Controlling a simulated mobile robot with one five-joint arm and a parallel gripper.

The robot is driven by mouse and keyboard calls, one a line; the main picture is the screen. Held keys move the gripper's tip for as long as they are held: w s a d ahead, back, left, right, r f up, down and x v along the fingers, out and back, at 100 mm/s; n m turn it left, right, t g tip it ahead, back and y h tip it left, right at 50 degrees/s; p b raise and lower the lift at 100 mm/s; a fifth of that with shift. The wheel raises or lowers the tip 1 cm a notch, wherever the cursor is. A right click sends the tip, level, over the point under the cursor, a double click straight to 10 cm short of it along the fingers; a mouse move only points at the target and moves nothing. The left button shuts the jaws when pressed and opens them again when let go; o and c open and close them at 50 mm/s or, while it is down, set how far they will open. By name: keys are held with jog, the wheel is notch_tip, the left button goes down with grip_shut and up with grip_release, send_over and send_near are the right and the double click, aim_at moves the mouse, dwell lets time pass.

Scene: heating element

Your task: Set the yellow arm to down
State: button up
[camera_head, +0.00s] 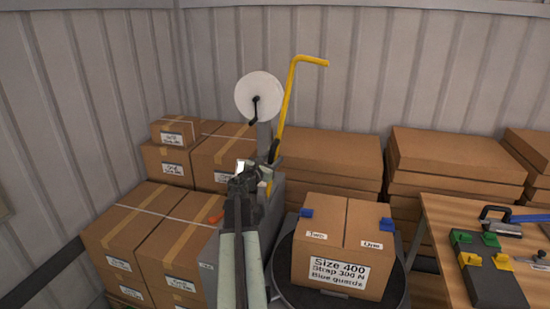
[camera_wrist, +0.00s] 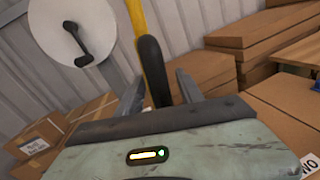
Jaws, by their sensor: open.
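The yellow arm (camera_head: 287,105) is a bent bar that rises from a grey machine and stands nearly upright, its top hooked to the right. My gripper (camera_head: 262,165) is in front of its lower part in the head view. In the wrist view, the yellow arm (camera_wrist: 136,16) runs down to a black rounded section (camera_wrist: 153,68). My open gripper (camera_wrist: 158,90) has one finger on each side of this black section. I cannot tell whether either finger touches it. The arm's lower end is hidden behind my gripper.
A white disc with a black crank (camera_head: 258,97) is just left of the yellow arm. Stacked cartons (camera_head: 150,240) stand at the left and behind. A strapped box (camera_head: 340,240) sits on a black turntable (camera_head: 285,275). A wooden table (camera_head: 440,225) with tools is at the right.

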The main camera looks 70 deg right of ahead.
jog(key=shift+s+d, duration=0.1)
jog(key=shift+d, duration=0.8)
jog(key=shift+a, duration=0.1)
grip_shut()
jog(key=shift+r, duration=0.1)
dwell(0.5)
